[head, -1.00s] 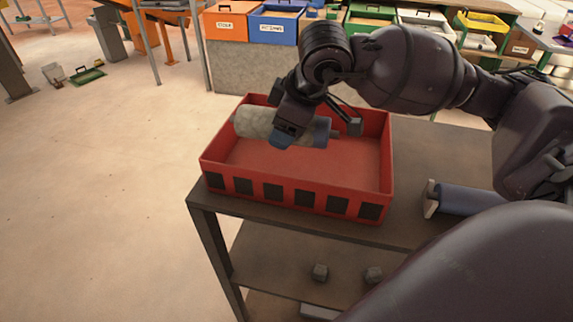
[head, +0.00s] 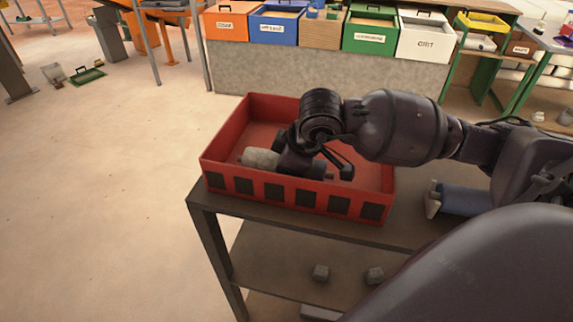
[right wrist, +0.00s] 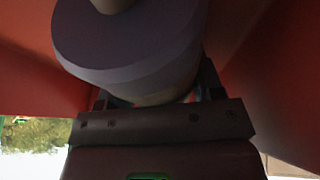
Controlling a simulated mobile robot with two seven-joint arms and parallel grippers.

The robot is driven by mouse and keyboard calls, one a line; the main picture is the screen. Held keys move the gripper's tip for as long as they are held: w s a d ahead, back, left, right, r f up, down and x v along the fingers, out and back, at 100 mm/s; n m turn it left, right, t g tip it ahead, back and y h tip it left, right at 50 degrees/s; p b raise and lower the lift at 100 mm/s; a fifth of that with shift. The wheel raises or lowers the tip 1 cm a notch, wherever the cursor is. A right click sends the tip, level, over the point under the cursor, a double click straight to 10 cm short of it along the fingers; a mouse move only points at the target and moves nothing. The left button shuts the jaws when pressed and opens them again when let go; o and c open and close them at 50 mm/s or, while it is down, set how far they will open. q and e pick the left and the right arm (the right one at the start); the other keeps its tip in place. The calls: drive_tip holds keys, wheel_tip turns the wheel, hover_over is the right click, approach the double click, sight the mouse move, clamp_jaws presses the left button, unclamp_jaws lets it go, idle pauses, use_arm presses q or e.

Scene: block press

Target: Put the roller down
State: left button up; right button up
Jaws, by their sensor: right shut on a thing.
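The roller (head: 259,160) has a pale fuzzy sleeve and lies low inside the red crate (head: 238,197), near its front wall. My right gripper (head: 300,163) reaches down into the crate and is shut on the roller. Whether the roller touches the crate floor cannot be told. In the right wrist view the roller's grey-purple end (right wrist: 130,50) fills the space between the fingers (right wrist: 157,92), with red crate walls on both sides. My left gripper is not in view.
A blue cylinder (head: 462,199) lies to the crate's right. Labelled bins (head: 371,32) line a bench behind. The crate's rear floor is clear.

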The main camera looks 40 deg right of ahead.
drive_tip(key=shift+f+b, duration=0.3)
drive_tip(key=shift+b, duration=0.1)
drive_tip(key=o, duration=1)
drive_tip(key=shift+s, duration=0.1)
drive_tip(key=shift+f, duration=0.1)
drive_tip(key=shift+r+p, duration=0.4)
drive_tip(key=shift+p, duration=0.1)
drive_tip(key=v, duration=1.2)
drive_tip(key=shift+r+p, duration=0.1)
drive_tip(key=shift+p, duration=0.3)
